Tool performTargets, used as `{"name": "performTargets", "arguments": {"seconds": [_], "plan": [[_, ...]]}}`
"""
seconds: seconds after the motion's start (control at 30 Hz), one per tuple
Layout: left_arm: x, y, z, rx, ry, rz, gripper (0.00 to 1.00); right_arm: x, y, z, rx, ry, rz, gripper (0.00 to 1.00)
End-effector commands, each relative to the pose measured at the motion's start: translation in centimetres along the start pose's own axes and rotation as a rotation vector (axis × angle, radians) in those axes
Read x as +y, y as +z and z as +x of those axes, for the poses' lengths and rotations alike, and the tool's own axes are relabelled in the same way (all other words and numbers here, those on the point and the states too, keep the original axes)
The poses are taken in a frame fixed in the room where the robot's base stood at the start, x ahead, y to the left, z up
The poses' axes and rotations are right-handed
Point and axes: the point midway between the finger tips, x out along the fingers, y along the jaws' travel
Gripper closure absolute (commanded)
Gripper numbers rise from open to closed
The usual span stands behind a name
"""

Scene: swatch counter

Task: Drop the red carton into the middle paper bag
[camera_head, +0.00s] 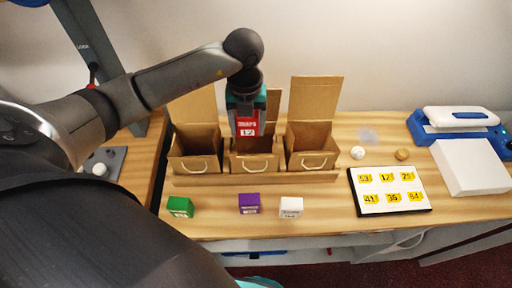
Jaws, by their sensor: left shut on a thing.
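The red carton (248,128), with a white label that seems to read 12, is held by my left gripper (246,118). The gripper points down and is shut on the carton, above the middle paper bag (254,163). The brown bag stands open with its flap up behind, partly hidden by the gripper and carton. The carton appears above or at the bag's mouth; I cannot tell how deep it is. The left paper bag (194,163) and right paper bag (312,160) stand open on either side.
Green (180,207), purple (249,204) and white (291,207) cartons stand in front of the bags. A board with yellow number tags (390,190) lies to the right, near a blue and white device (458,122). Two small round knobs (357,153) sit behind the board.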

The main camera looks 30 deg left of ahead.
Motion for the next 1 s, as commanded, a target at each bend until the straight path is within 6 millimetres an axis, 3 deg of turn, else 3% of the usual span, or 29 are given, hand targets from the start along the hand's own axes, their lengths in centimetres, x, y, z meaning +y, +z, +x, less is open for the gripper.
{"name": "performTargets", "arguments": {"seconds": [0.1, 0.3, 0.67, 0.7, 0.93, 1.0], "plan": [[0.0, 0.0, 1.8, 0.001, -0.001, -0.001, 0.9, 0.0, 0.2, 1.6, -0.001, 0.0, 0.0, 0.5], [0.0, 0.0, 3.6, 0.0, -0.001, -0.001, 0.9, 0.0, 0.3, 3.1, -0.001, 0.0, 0.0, 0.5], [0.0, 0.0, 3.9, -0.001, -0.001, -0.001, 0.9, 0.0, 0.2, 3.2, 0.0, 0.0, 0.0, 0.5], [0.0, 0.0, 3.9, -0.001, -0.001, -0.001, 0.27, 0.0, 0.2, 3.2, 0.0, 0.0, 0.0, 0.5], [0.0, 0.0, 3.9, 0.0, 0.0, 0.0, 0.01, 0.0, 0.1, 3.2, 0.002, 0.001, 0.0, 0.5], [0.0, 0.0, 3.9, 0.0, 0.0, 0.0, 0.0, 0.0, 0.1, 3.2, 0.003, 0.001, 0.0, 0.5]]}}
